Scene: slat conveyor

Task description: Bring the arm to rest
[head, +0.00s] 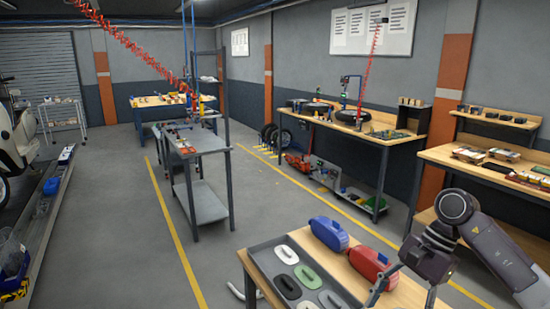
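My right arm comes in from the right. Its gripper (402,298) points down over the right part of the near wooden table (354,264), with its two fingers spread apart and nothing seen between them. The fingertips are close to the lower picture edge. The red object (369,263) is just left of and behind this gripper. A similar blue object (328,233) stands farther back on the same table. My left gripper is not in view.
A grey tray (264,266) with several flat oval pieces fills the table's left part. A slat conveyor (43,228) with blue items runs along the left. A grey trolley (203,203) stands mid-floor. Workbenches line the right wall. The floor between the conveyor and the table is largely open.

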